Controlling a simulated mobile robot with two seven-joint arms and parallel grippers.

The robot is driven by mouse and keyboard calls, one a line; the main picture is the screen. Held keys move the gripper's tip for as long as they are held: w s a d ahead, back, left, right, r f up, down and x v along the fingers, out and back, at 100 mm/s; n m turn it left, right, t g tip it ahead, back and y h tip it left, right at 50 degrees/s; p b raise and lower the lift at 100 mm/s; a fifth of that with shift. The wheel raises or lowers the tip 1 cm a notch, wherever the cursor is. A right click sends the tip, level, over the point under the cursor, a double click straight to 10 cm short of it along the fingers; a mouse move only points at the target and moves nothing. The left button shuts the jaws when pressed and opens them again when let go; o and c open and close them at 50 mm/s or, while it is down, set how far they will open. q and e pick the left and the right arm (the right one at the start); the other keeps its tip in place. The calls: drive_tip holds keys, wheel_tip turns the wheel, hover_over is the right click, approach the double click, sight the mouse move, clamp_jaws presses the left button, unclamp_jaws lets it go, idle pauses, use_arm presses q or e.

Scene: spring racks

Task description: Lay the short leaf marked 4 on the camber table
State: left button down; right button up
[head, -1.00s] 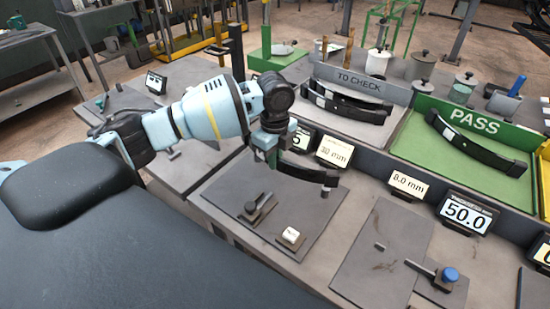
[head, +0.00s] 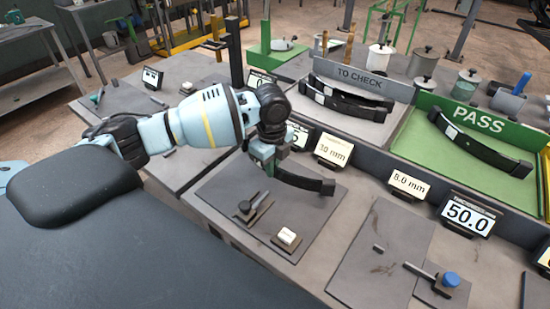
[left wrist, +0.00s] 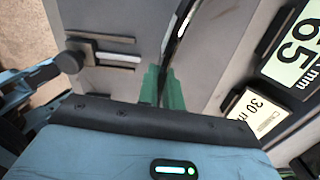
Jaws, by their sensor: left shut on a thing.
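My left gripper (head: 266,166) is shut on a dark curved leaf (head: 306,182), holding it near its left end. The leaf is low over a dark grey plate (head: 290,212), which looks like the camber table. I cannot tell whether the leaf touches it. In the left wrist view, the green fingers (left wrist: 163,88) close on the leaf (left wrist: 180,38), seen edge-on as a thin dark strip. No mark 4 is readable on it. My right gripper is not in view.
A black clamp (head: 252,205) and a small white block (head: 287,238) sit on the plate. A display (left wrist: 292,52) reads 65, beside a 30 mm card (left wrist: 255,112). Other leaves lie in the TO CHECK bay (head: 348,104) and the green PASS bay (head: 525,184).

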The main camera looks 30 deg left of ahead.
sight(275, 184)
use_arm(q)
wheel_tip(275, 184, down, 2)
drive_tip(key=shift+f, duration=0.1)
drive_tip(key=shift+w+f+b, duration=0.1)
drive_tip(key=shift+f+b, duration=0.2)
drive_tip(key=shift+f, duration=0.5)
drive_tip(key=shift+f, duration=0.1)
idle(0.6)
idle(1.2)
idle(0.6)
drive_tip(key=shift+w, duration=0.5)
idle(0.5)
drive_tip(key=shift+f, duration=0.15)
idle(0.3)
